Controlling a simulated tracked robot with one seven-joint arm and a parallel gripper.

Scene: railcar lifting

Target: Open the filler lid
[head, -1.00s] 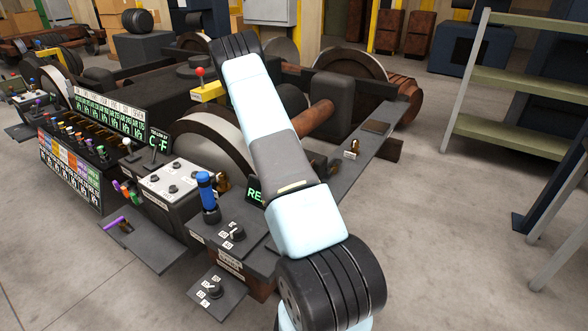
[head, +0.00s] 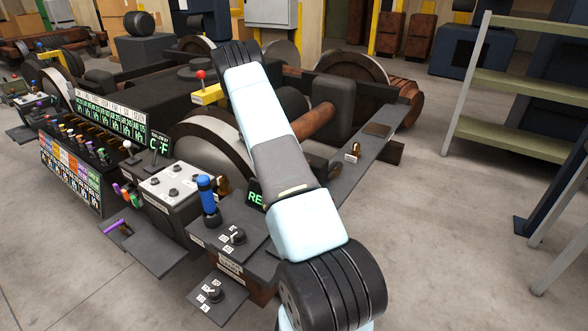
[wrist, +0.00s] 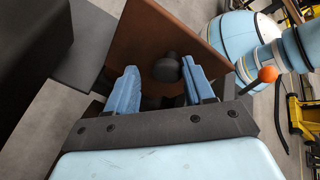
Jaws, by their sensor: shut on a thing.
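In the wrist view, a brown square plate (wrist: 192,28), which looks like the filler lid, stands tilted beyond my fingers. A round dark knob (wrist: 166,69) sticks out from its face. My gripper (wrist: 159,73) has one blue finger on each side of the knob and is shut on it. The exact contact is hard to see. In the head view my gripper and the lid are hidden behind my arm and the machinery.
The lever with a red ball (head: 201,75) on a yellow box (head: 207,95) stands close to my arm; its ball also shows in the wrist view (wrist: 267,74). Control panels (head: 165,184) line the front left. A shelf rack (head: 520,85) stands right. Open floor lies between.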

